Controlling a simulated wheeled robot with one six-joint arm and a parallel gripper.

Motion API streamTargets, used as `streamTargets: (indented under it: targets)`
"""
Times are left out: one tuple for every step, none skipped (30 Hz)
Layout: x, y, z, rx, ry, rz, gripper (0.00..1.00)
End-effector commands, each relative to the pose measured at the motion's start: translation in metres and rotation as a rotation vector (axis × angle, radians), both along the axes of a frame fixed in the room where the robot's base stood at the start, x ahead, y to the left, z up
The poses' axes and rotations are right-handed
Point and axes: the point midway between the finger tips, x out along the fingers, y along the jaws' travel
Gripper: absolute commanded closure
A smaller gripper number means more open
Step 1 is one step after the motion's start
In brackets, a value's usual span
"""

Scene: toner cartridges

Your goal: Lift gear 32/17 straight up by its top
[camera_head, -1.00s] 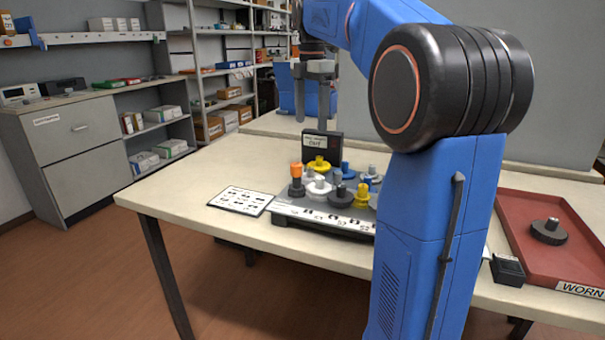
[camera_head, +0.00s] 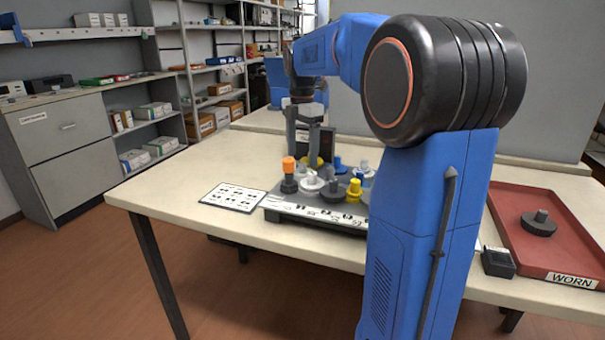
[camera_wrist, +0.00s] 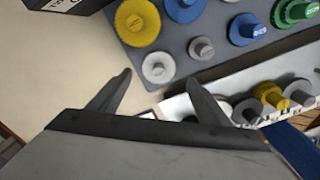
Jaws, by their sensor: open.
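Several gears with upright stems stand on a dark tray (camera_head: 268,206) on the table. Their number labels are too small to read, so I cannot tell which is gear 32/17. In the wrist view a large yellow gear (camera_wrist: 137,22), a small white gear (camera_wrist: 158,67), a grey one (camera_wrist: 201,48) and a blue one (camera_wrist: 246,30) show. My gripper (camera_head: 302,156) is open and points down over the back left of the tray. In the wrist view the white gear appears between the fingertips (camera_wrist: 160,77). I see no contact; the height gap is unclear.
An orange-topped gear (camera_head: 288,172) stands at the tray's left front. A dark display box (camera_head: 328,138) stands behind the tray. A printed sheet (camera_head: 233,196) lies left. A red WORN tray (camera_head: 570,230) with a dark gear (camera_head: 539,224) is right. The table's left part is clear.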

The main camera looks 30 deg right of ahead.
Motion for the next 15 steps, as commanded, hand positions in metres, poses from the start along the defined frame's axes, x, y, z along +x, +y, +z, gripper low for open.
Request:
streamTargets:
  targets:
    - [0.0,0.0,-0.004,0.0,0.001,0.0,0.29]
    - [0.0,0.0,-0.006,0.0,0.001,0.0,0.29]
    - [0.001,-0.001,-0.011,0.001,0.002,0.0,0.29]
    - [0.001,-0.001,-0.015,0.001,0.002,0.0,0.29]
    - [0.002,-0.002,-0.019,0.001,0.002,0.0,0.29]
    - [0.002,-0.002,-0.025,0.001,0.003,0.0,0.29]
    - [0.002,-0.002,-0.029,0.001,0.003,0.0,0.29]
    - [0.003,-0.003,-0.033,0.001,0.002,0.0,0.29]
    - [0.003,-0.002,-0.038,0.001,0.002,0.0,0.29]
    - [0.003,-0.002,-0.042,0.001,0.003,0.0,0.29]
    - [0.003,-0.002,-0.044,0.001,0.003,0.0,0.29]
    - [0.003,-0.002,-0.047,0.001,0.002,0.0,0.29]
    - [0.003,-0.003,-0.049,0.0,0.001,0.0,0.29]
    - [0.003,-0.003,-0.05,0.0,0.001,0.0,0.29]
    - [0.003,-0.003,-0.051,0.0,0.0,0.0,0.29]
